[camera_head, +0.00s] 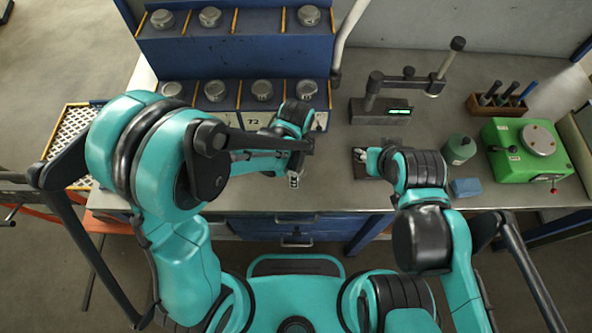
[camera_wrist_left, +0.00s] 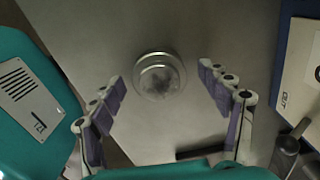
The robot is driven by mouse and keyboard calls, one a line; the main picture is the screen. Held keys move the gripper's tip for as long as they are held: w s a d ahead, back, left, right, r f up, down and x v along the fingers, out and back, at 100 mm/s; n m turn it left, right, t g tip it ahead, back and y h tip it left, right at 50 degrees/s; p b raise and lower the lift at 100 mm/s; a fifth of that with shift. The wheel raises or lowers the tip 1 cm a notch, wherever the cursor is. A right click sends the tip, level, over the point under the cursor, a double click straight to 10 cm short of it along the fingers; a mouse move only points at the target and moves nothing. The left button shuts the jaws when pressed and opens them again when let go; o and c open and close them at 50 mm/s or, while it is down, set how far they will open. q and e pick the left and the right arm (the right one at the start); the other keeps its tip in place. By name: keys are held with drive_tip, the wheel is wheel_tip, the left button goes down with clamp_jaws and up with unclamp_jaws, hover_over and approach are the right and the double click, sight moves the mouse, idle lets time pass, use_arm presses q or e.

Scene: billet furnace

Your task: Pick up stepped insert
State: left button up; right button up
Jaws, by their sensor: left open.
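A round, shiny metal stepped insert (camera_wrist_left: 158,80) with concentric rings stands on the grey worktop in the left wrist view. My left gripper (camera_wrist_left: 161,74) is open, with its purple-padded fingers on either side of the insert and no visible contact. In the head view my left gripper (camera_head: 294,165) hangs over the bench in front of the blue rack, and the insert there is hidden by my arm. My right gripper (camera_head: 362,163) is over the middle of the bench; its fingers are too small and covered to read.
A blue rack (camera_head: 237,57) holds several similar round metal parts in two rows. A dark measuring stand (camera_head: 379,112) with a lit display is behind my right gripper. A green canister (camera_head: 458,149), blue block (camera_head: 466,187) and green machine (camera_head: 526,150) stand right.

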use_arm(q)
drive_tip(key=shift+r, duration=0.1)
clamp_jaws()
